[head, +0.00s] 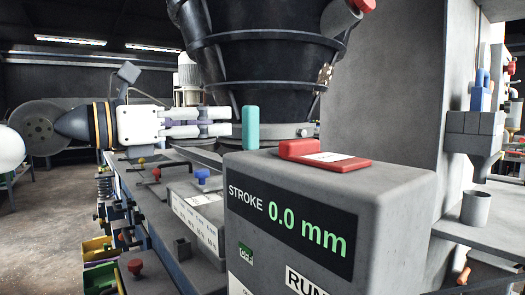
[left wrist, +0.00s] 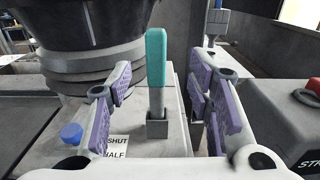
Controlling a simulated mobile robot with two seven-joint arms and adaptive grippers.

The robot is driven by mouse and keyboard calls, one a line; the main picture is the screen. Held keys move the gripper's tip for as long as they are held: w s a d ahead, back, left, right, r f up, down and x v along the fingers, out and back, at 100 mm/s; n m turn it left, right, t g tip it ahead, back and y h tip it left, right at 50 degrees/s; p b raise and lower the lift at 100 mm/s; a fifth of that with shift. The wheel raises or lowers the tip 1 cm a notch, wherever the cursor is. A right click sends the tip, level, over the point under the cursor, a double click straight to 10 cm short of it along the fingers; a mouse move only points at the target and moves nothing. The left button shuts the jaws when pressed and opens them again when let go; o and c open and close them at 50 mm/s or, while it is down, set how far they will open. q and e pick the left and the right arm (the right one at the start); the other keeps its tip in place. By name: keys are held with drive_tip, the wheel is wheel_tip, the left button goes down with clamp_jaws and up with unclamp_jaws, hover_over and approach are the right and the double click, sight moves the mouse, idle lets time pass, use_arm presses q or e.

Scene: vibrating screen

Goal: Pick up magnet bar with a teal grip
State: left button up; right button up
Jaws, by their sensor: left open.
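The magnet bar's teal grip (head: 250,128) stands upright in the head view, just right of my left gripper's fingertips. In the left wrist view the teal grip (left wrist: 156,57) tops a grey metal bar (left wrist: 157,100) that stands upright in a small dark square holder (left wrist: 157,126). My left gripper (head: 232,122) comes in level from the left and is open and empty. In the left wrist view its purple-padded fingers (left wrist: 162,95) are spread, with the bar beyond and between them, apart from both pads. The bar's lower part is hidden in the head view. My right gripper is not visible.
A large dark ribbed hopper (head: 265,50) stands behind the bar. A grey control box (head: 395,190) showing "STROKE 0.0 mm" stands in front, with a red cover (head: 322,160) on top. A blue knob (left wrist: 71,133) lies left of the holder. A grey cup (head: 475,208) stands at right.

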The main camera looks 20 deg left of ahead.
sight(244, 117)
use_arm(q)
drive_tip(key=x, duration=0.9)
drive_tip(key=shift+w+r, duration=0.15)
drive_tip(key=shift+w, duration=0.15)
drive_tip(key=shift+a, duration=0.1)
clamp_jaws()
